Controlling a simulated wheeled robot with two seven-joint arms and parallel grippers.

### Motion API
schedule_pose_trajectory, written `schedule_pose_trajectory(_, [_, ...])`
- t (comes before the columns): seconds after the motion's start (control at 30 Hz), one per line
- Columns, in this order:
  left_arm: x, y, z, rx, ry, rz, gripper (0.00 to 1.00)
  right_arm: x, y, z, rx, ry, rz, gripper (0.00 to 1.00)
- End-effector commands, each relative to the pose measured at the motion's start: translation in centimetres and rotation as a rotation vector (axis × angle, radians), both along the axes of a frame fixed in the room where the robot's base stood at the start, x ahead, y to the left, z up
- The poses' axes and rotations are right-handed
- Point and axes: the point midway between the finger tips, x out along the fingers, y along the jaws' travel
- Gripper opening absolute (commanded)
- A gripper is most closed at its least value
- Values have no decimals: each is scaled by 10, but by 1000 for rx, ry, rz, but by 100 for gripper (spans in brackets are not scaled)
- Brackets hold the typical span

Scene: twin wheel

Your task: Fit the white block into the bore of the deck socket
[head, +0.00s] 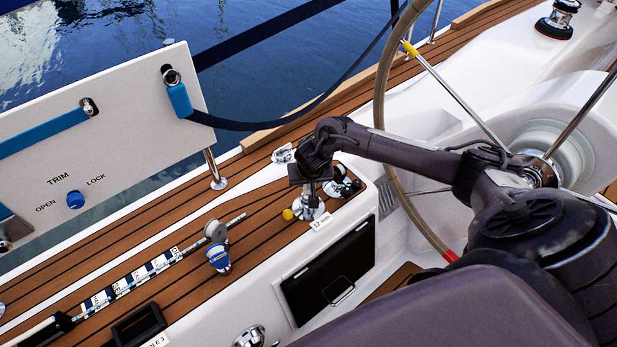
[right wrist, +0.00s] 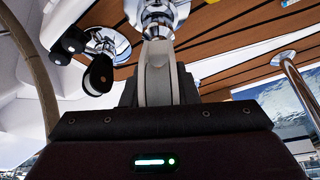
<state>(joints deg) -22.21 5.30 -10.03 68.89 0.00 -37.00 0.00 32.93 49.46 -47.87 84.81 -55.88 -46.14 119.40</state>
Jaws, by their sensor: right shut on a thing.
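My right gripper (head: 310,188) points down over the teak side deck and is shut on the white block. In the right wrist view the white block (right wrist: 157,78) stands between the dark fingers of the gripper (right wrist: 157,92). The chrome deck socket (head: 308,210) is directly below the gripper; it also shows in the wrist view (right wrist: 158,12), at the block's far end. The block's end meets or overlaps the chrome in that view; I cannot tell how far it is inside the bore. The head view mostly hides the block behind the gripper. My left gripper is not in view.
Chrome fittings with black parts (head: 343,186) stand close right of the socket. The steering wheel (head: 384,100) rises behind my right arm. A white trim panel (head: 100,140) and a rope with a block (head: 217,258) lie left.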

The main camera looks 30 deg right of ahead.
Motion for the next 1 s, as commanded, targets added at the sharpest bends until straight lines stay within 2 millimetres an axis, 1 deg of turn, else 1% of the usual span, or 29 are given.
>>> schedule_pose_trajectory(1.0, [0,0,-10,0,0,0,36,1,0,-25,1,-1,-1,0])
